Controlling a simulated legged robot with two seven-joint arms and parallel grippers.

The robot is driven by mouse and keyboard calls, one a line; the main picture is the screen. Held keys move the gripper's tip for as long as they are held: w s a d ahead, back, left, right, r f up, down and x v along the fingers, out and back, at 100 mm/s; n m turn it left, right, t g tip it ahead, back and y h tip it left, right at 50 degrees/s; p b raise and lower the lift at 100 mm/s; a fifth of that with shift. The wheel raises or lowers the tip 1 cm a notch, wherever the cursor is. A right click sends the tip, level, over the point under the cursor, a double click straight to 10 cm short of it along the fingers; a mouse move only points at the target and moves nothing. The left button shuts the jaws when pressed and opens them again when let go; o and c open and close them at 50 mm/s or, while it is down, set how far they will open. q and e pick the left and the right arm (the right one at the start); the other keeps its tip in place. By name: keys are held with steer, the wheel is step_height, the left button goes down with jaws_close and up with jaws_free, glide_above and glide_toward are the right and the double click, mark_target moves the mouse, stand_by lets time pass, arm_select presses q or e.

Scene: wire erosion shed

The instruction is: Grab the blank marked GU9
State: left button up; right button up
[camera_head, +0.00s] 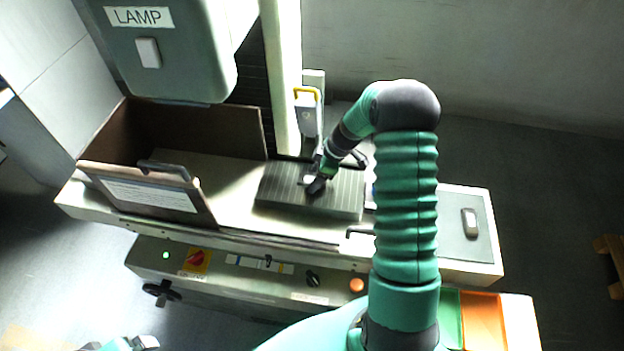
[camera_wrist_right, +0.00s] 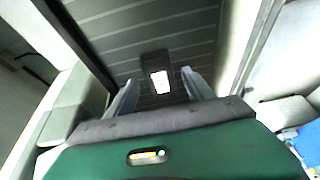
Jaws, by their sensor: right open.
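A small dark block with a white label (camera_wrist_right: 160,82) lies on a grey ridged plate (camera_wrist_right: 105,32). The marking on the label is too small to read. My right gripper (camera_wrist_right: 160,78) is open, with one finger on either side of the block; I cannot tell whether they touch it. In the head view my right gripper (camera_head: 318,180) is low over the ridged plate (camera_head: 345,194) and largely hides the block. A green and grey part at the bottom left edge appears to be my left gripper (camera_head: 128,343); its fingers are not clear.
A brown-walled guard (camera_head: 205,128) stands left of the plate, with a labelled panel (camera_head: 150,195) in front. The lamp housing (camera_head: 165,50) hangs above at the left. A pale column (camera_head: 283,75) stands behind the plate. Green and orange trays (camera_head: 484,322) sit at lower right.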

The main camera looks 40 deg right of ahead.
jaws_close()
steer(key=shift+r, duration=0.1)
stand_by(0.5)
